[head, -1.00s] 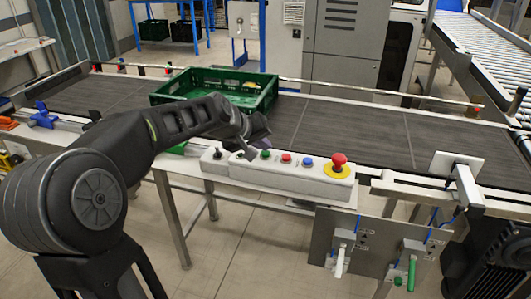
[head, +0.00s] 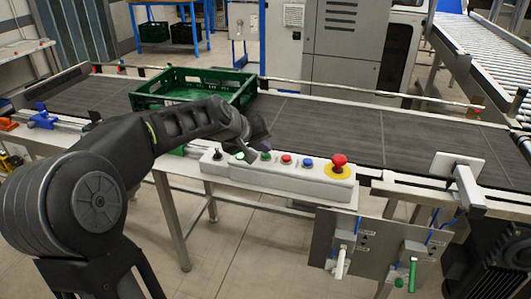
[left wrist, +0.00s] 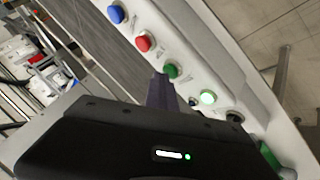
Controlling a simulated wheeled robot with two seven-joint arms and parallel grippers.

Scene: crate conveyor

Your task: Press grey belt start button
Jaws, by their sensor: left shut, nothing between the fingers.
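The control box (head: 275,177) stands at the near edge of the grey belt (head: 330,130). It has a lit pale-green button (head: 239,156), a green button (head: 265,156), a red one (head: 286,159) and a blue one (head: 308,163). My left gripper (head: 257,146) is shut and empty, above the box near the lit and green buttons. In the left wrist view its fingers (left wrist: 160,90) reach beside the green button (left wrist: 170,71), and the lit button (left wrist: 208,97) is to their right, uncovered. Button labels are too small to read. My right gripper is not in view.
A green crate (head: 245,96) lies on the belt behind my left arm. A red mushroom button (head: 339,162) and a black switch (head: 217,155) sit at the box's ends. A plate with a white and a green handle (head: 413,273) hangs at the lower right.

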